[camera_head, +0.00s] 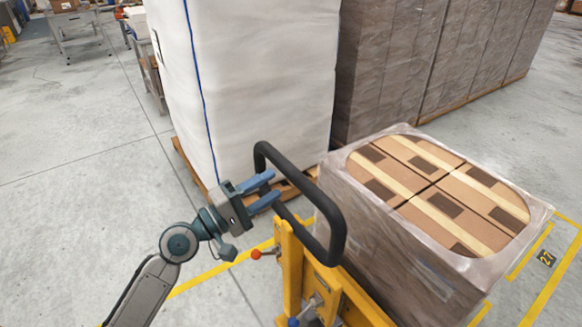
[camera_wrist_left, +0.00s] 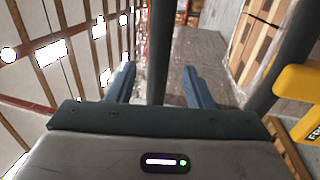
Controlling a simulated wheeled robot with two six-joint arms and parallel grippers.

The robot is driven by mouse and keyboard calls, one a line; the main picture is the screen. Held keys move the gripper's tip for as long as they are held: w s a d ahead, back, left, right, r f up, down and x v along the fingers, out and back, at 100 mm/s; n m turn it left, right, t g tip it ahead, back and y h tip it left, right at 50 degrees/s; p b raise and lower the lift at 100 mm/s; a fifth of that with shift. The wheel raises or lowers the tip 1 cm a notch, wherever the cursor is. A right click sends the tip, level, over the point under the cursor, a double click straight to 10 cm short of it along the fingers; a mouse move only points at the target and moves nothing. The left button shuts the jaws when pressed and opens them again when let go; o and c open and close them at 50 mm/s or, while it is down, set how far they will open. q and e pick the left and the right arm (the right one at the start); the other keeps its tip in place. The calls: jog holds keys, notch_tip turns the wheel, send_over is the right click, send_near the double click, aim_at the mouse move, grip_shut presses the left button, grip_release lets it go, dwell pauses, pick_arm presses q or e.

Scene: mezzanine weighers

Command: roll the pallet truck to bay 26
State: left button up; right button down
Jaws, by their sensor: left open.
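The pallet truck (camera_head: 290,265) is yellow with a black loop handle (camera_head: 312,187), in the lower middle of the head view. My left gripper (camera_head: 270,190) is at the handle's left side with its fingers apart. In the left wrist view, a dark handle bar (camera_wrist_left: 159,50) runs between the two open fingers of the gripper (camera_wrist_left: 160,85); I cannot tell if either touches it. A wrapped stack of brown cartons (camera_head: 370,205) stands just beyond the truck; its base is hidden. No bay 26 sign is legible. My right gripper is out of view.
A tall white wrapped load (camera_head: 255,85) stands on a wooden pallet behind the handle. Grey wrapped stacks (camera_head: 390,65) line the back right. The concrete floor at left is largely clear.

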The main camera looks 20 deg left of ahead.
aim_at(286, 176)
pick_arm(q)
jog(key=p+x, duration=0.1)
jog(key=x, duration=0.3)
jog(key=shift+w+d+r+p, duration=0.1)
jog(key=shift+d+r+p, duration=0.15)
jog(key=shift+p, duration=0.15)
jog(key=shift+w+d, duration=0.4)
jog(key=shift+w, duration=0.2)
jog(key=shift+w+d+p, duration=0.15)
jog(key=shift+d+p, duration=0.05)
jog(key=shift+p, duration=0.15)
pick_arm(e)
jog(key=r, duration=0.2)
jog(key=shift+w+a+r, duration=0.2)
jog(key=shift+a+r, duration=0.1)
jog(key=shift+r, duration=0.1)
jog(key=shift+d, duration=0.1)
pick_arm(q)
grip_shut()
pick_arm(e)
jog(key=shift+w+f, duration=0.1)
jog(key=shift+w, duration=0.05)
